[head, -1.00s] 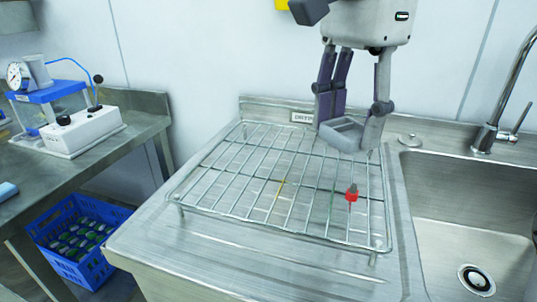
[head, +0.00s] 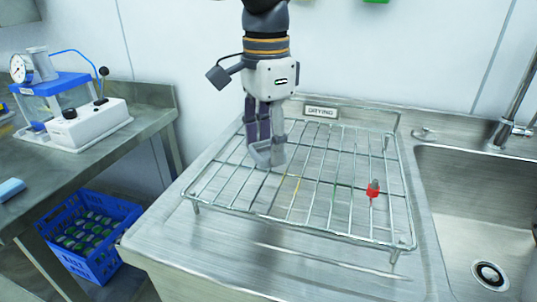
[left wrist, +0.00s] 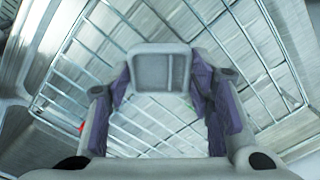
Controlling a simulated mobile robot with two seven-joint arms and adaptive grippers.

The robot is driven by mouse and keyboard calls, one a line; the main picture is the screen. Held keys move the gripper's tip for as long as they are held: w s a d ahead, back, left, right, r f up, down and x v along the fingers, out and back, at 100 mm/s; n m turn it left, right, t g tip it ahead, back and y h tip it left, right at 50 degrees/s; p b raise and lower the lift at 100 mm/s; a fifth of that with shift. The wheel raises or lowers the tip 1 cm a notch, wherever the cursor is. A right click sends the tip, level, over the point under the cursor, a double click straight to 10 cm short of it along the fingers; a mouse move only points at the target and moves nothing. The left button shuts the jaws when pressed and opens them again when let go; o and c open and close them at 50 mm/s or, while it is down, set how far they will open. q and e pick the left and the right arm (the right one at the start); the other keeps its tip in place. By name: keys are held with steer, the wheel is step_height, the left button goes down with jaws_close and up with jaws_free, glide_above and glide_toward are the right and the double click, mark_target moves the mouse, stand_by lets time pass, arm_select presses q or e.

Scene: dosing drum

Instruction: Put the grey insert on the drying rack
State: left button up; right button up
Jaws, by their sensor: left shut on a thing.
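The grey insert (head: 268,153) is a small rectangular tray-like piece between the fingers of my left gripper (head: 266,144), which is shut on it. In the left wrist view the insert (left wrist: 161,70) shows between the two fingertips (left wrist: 160,82), with rack wires behind it. The drying rack (head: 318,222) is a wire grid standing on the steel drainboard, beneath the label "DRYING". The insert is over the rear left part of the rack, low near the wires. I cannot tell if it touches them. My right gripper is not in view.
A red piece with a grey tip (head: 373,189) sits on the right part of the rack. The sink (head: 470,220) and tap (head: 510,125) are at the right. A side bench with a white-and-blue device (head: 90,122) and a blue crate (head: 95,255) are at the left.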

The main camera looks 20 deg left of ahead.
mark_target(266, 153)
arm_select(q)
step_height(266, 153, down, 3)
steer(key=shift+a+f, duration=0.1)
steer(key=o, duration=1.1)
steer(key=shift+f, duration=0.1)
step_height(266, 153, up, 12)
steer(key=shift+r, duration=0.15)
